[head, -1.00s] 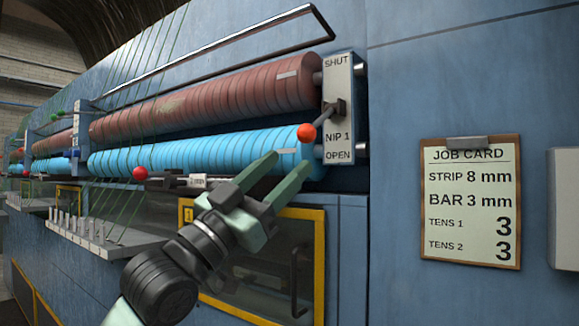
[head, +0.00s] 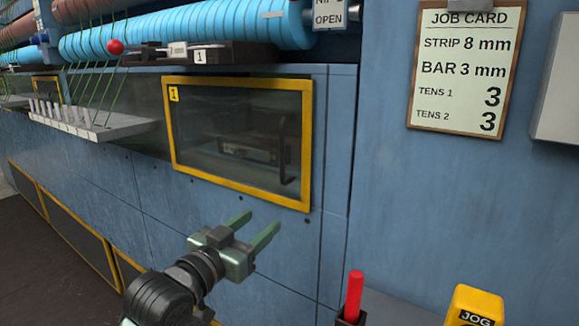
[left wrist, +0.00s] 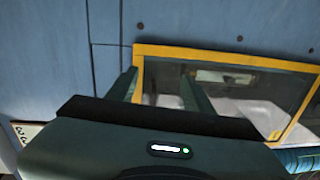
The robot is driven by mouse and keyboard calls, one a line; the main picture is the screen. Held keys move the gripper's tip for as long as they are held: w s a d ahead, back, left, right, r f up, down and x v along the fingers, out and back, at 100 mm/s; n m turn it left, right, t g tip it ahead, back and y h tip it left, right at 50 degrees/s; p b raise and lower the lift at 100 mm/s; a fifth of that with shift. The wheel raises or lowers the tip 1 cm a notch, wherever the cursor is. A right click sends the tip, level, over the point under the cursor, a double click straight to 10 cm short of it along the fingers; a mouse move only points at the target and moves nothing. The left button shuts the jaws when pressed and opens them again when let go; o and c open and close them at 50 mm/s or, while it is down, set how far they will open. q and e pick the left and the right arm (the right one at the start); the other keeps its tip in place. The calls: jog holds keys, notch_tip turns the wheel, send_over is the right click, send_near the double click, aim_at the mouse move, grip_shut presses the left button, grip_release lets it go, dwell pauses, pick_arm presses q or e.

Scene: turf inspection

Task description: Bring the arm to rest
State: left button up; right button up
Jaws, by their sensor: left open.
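My left gripper (head: 253,232) is open and empty in the head view, in front of the blue machine panel (head: 160,220) and below the yellow-framed window. Its two green fingers point up and to the right, apart from each other. In the left wrist view the fingers (left wrist: 158,86) also stand apart with nothing between them, with the yellow-framed window (left wrist: 240,57) beyond. My left arm comes in from the bottom of the head view. My right gripper is in neither view.
Above are the blue roller (head: 190,30), a red ball knob (head: 115,46) and a white shelf of pegs (head: 120,128). A red stick (head: 354,292) and a yellow JOG box (head: 474,306) stand at the lower right. A job card (head: 464,70) hangs on the wall.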

pick_arm(q)
jog(key=s+a+f+n+g+y, duration=0.1)
jog(key=s+a+f+g+y, duration=0.35)
jog(key=f, duration=0.75)
jog(key=s+a+f+n+g+y, duration=0.1)
jog(key=s+f+n, duration=0.1)
jog(key=s+f, duration=0.75)
jog(key=s+a+f+n+g+y, duration=0.1)
jog(key=s+a+f+g, duration=0.25)
jog(key=s+f, duration=0.55)
jog(key=s+a+f+n+g+y, duration=0.1)
jog(key=s+a+f+g+y, duration=0.15)
jog(key=s+a+f, duration=0.6)
jog(key=s+d+f+g, duration=0.1)
jog(key=s+d+f, duration=0.15)
jog(key=f, duration=1.05)
jog(key=s+d+f+g, duration=0.1)
jog(key=s+f, duration=0.2)
jog(key=f, duration=1)
jog(key=s+a+f+g, duration=0.1)
jog(key=s+a+f, duration=0.2)
jog(key=s+f, duration=1.2)
jog(key=shift+s+m, duration=0.4)
jog(key=shift+s, duration=0.35)
